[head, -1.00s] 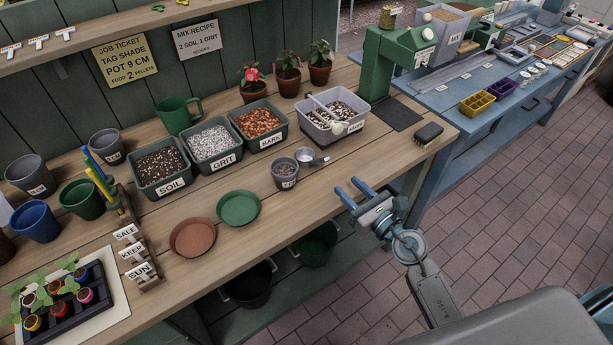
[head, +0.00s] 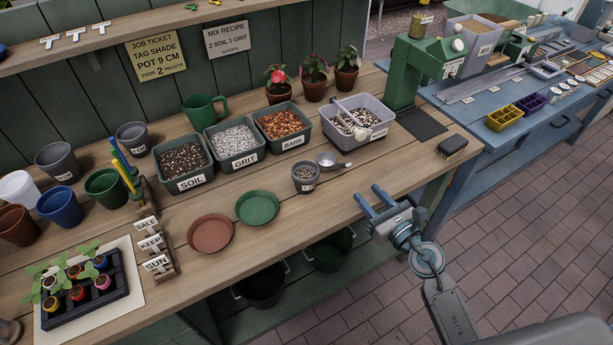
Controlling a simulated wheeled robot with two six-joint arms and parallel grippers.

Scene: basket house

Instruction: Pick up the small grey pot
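A small grey pot (head: 305,178) with a pale label stands upright on the wooden bench, in front of the bark tub, with some dark and light material inside. Two empty-looking grey pots stand at the left: a smaller one (head: 133,138) behind the pens and a larger one (head: 57,162) farther left. My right gripper (head: 371,199) is at the bench's front edge, to the right of the small labelled pot and apart from it. Its two blue fingers are spread with nothing between them. My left gripper is not in view.
A metal scoop (head: 333,162) lies right beside the small labelled pot. Tubs of soil (head: 190,184), grit (head: 245,159) and bark (head: 293,143) stand behind. Green (head: 257,208) and terracotta (head: 211,234) saucers lie to its left. A brush (head: 452,145) lies at the right.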

